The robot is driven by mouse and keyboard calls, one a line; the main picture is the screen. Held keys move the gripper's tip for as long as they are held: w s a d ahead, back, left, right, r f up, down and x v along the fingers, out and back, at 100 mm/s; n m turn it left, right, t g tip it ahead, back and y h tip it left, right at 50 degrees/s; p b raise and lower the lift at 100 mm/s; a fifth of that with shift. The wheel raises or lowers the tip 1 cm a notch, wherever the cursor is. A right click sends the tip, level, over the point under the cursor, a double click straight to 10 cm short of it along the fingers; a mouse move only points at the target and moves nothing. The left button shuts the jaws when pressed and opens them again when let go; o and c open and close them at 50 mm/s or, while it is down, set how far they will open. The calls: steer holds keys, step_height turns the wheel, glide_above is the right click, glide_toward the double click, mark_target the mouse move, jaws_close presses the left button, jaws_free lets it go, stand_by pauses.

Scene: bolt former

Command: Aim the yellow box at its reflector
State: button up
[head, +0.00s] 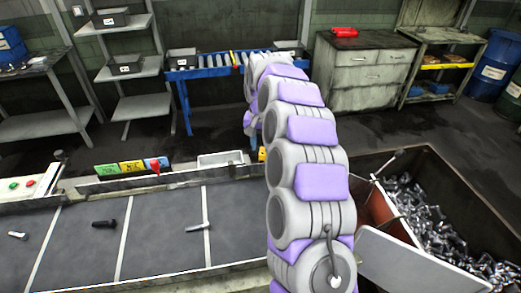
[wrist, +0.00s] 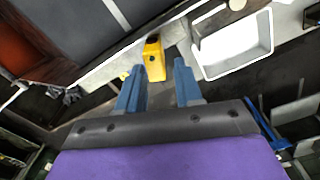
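The yellow box (wrist: 154,60) is small and stands on the pale ledge beside the conveyor, with a darker spot on its upper end. In the head view a bit of yellow (head: 262,154), likely the same box, shows at my arm's left edge. My gripper (wrist: 159,69) has two blue fingers spread apart, with the box ahead of and between their tips; I cannot tell whether they touch it. In the head view my arm hides the gripper. I cannot make out the reflector for certain; a small tan thing (wrist: 237,4) sits at the wrist view's top edge.
A white tray (wrist: 262,32) lies right of the box. The dark conveyor (head: 150,235) carries a few bolts. A bin of bolts (head: 435,225) stands right of my arm. Coloured signs (head: 132,167) and a red piece (head: 155,164) stand along the ledge.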

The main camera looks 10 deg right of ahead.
steer(key=shift+d+f, duration=0.25)
steer(key=shift+f, duration=0.25)
steer(key=shift+d+f, duration=0.25)
steer(key=shift+f, duration=0.25)
steer(key=shift+a, duration=0.1)
steer(key=shift+a, duration=0.1)
steer(key=shift+c, duration=0.6)
steer(key=shift+a, duration=0.2)
steer(key=c, duration=0.3)
steer(key=shift+d, duration=0.25)
jaws_close()
